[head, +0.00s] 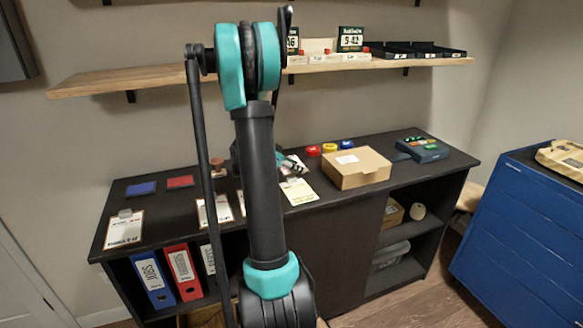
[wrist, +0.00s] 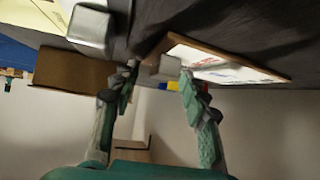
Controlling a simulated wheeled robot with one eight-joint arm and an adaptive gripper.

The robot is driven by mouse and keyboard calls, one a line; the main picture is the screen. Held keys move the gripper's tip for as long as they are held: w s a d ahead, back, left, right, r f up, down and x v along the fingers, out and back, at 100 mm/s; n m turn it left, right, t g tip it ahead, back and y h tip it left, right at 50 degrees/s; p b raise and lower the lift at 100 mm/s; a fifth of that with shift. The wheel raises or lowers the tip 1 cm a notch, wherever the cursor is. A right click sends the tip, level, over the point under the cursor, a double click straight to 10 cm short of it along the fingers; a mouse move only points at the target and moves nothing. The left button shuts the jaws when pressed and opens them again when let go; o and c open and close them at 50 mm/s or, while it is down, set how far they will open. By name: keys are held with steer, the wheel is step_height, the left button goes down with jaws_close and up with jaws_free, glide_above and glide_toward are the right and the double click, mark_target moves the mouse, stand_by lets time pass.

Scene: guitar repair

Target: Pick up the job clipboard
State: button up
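Several clipboards with white sheets lie on the dark cabinet top; I cannot tell which is the job clipboard. In the head view one lies at the far left (head: 124,228), one left of my arm (head: 216,210) and one right of it (head: 299,191). My gripper (head: 287,164) is partly hidden behind my arm, just above the right one. In the wrist view a brown-edged clipboard (wrist: 225,65) is close beyond my gripper (wrist: 159,76). Its pale clip shows between the two spread fingers. The fingers are open; I cannot tell whether they touch it.
A closed cardboard box (head: 357,168) stands right of the clipboards, with red, yellow and blue round items (head: 330,148) behind it. A dark device (head: 423,149) is at the right end. A wooden shelf (head: 130,80) runs above. A grey block (wrist: 90,30) is near in the wrist view.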

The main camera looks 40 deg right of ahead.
jaws_close()
